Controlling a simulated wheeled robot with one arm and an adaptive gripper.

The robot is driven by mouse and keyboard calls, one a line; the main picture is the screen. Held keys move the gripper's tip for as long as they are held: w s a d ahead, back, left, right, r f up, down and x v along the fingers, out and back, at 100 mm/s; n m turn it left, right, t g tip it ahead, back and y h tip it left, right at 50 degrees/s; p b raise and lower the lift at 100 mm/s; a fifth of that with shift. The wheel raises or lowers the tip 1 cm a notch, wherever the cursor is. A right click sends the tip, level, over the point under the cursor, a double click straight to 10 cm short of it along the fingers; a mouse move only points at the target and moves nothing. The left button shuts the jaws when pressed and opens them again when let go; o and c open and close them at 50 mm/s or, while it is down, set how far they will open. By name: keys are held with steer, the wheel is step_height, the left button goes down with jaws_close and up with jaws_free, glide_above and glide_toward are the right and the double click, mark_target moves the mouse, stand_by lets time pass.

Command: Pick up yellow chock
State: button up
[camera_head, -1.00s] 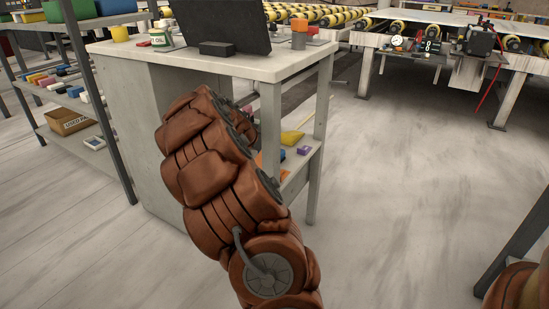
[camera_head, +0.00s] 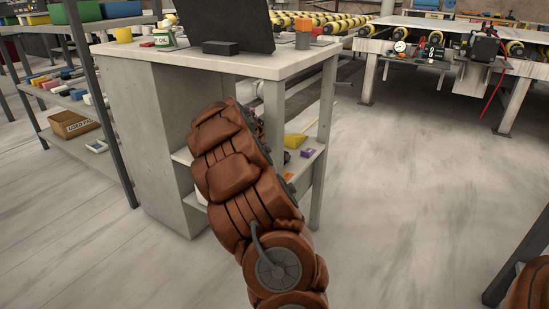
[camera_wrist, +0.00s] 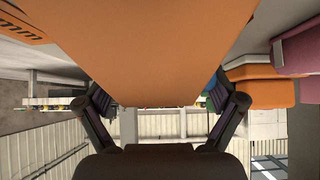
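The yellow chock (camera_head: 295,140) is a small wedge on the desk's lower shelf, to the right of my arm in the head view. I cannot make it out with certainty in the wrist view. My gripper (camera_wrist: 163,100) has its two dark fingers spread apart in the wrist view. In the head view my brown-covered arm hides it. A large orange surface fills the upper middle of the wrist view, very close to the camera and between the fingers. I cannot tell whether the fingers touch it.
A grey desk (camera_head: 168,126) carries a dark monitor (camera_head: 224,22). A small purple block (camera_head: 307,153) lies beside the chock. Desk legs and the top bound the shelf space. A shelving rack stands left, a conveyor (camera_head: 460,30) at the back right. The floor right of the desk is clear.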

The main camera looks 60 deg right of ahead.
steer(key=c, duration=0.3)
step_height(320, 180, up, 7)
steer(key=shift+w+f+p, duration=0.15)
steer(key=shift+p, duration=0.85)
steer(key=shift+a+r, duration=0.2)
steer(key=shift+a, duration=0.05)
steer(key=s+a+b, duration=0.1)
steer(key=a+b, duration=0.6)
steer(key=a, duration=2.4)
steer(key=shift+s+a, duration=0.25)
steer(key=shift+s, duration=0.05)
